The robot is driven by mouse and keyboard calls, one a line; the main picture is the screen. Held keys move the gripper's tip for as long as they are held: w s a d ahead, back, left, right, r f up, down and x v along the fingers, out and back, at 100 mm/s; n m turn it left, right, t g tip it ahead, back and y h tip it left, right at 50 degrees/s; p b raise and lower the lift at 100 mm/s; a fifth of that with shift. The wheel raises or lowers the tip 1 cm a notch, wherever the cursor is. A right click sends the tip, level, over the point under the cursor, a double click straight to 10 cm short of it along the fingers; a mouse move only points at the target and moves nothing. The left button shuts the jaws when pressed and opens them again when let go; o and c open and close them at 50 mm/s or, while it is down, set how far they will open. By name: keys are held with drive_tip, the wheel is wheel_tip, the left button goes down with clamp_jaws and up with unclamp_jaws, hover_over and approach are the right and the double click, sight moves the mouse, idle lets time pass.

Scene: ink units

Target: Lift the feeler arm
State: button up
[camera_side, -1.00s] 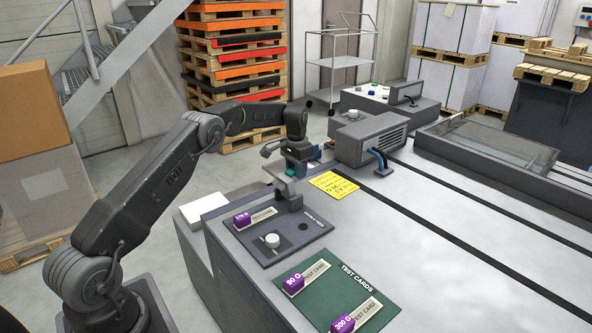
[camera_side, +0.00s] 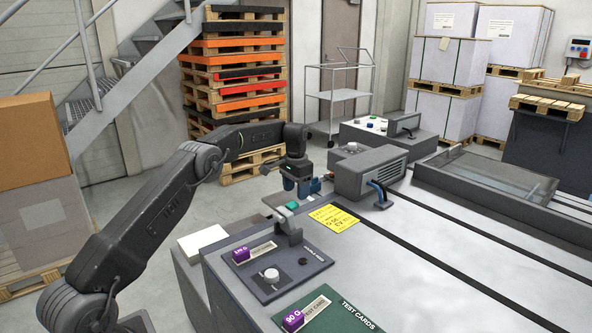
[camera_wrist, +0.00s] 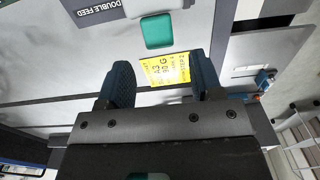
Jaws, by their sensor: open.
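The feeler arm (camera_side: 286,223) is a grey bracket at the far end of the dark double-feed panel (camera_side: 300,277). A teal tab (camera_side: 292,205) sits on it; the tab also shows at the top of the wrist view (camera_wrist: 157,31). My gripper (camera_side: 302,190) is above and slightly beyond the tab, apart from it. In the wrist view its blue fingers are spread with nothing between them (camera_wrist: 163,78); the tab lies just ahead of the fingertips.
A yellow note (camera_side: 334,218) reading A3 90 G lies on the table beside the feeler arm. A grey finned unit (camera_side: 365,172) stands close to my gripper's right. A purple block (camera_side: 240,254) and a white knob (camera_side: 271,275) are on the panel. A green test-card mat (camera_side: 335,315) lies in front.

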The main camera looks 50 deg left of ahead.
wheel_tip(320, 180, up, 8)
drive_tip(key=shift+r, duration=0.1)
idle(0.6)
drive_tip(key=s+d+r+t, duration=0.3)
drive_tip(key=s+d+r, duration=1)
drive_tip(key=d+r, duration=0.25)
drive_tip(key=s+d+f+t, duration=0.1)
drive_tip(key=s+d+f, duration=0.2)
drive_tip(key=s, duration=0.5)
drive_tip(key=s+d+f, duration=0.3)
drive_tip(key=s, duration=0.5)
drive_tip(key=s+d+f+t, duration=0.1)
drive_tip(key=s+d+f, duration=0.2)
drive_tip(key=s, duration=0.5)
drive_tip(key=shift+s+d+f+t, duration=0.2)
drive_tip(key=shift+s+f+t, duration=0.1)
drive_tip(key=shift+s+f, duration=0.1)
